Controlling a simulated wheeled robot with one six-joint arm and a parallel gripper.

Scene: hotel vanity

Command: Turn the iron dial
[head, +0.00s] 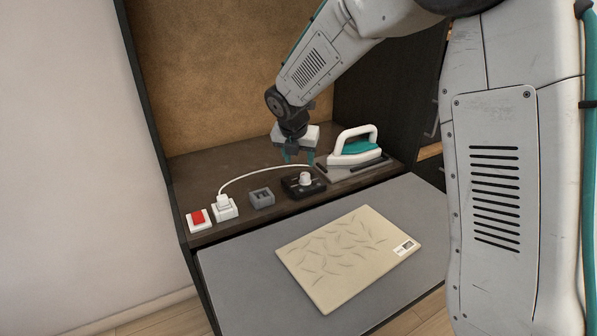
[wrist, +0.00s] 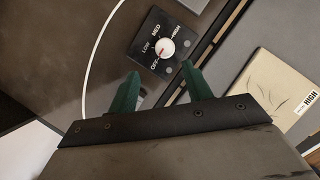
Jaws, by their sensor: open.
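The iron dial is a white round knob (head: 305,179) on a black box (head: 292,190) on the dark shelf. In the wrist view the dial (wrist: 166,48) has a red mark on its face, and LOW, MED, HIGH and OFF are printed around it on the black plate (wrist: 152,28). The red mark appears turned towards OFF. My gripper (head: 298,158) is above and just behind the box in the head view. In the wrist view its two green fingers (wrist: 158,80) are apart and empty, with the dial beyond their tips. They do not touch it.
A white and teal iron (head: 355,150) rests on its base to the right of the box. A white cord (head: 262,171) runs to a plug (head: 224,204). A red switch (head: 198,217) and grey block (head: 262,197) stand left. A beige board (head: 340,262) lies in front on the grey surface.

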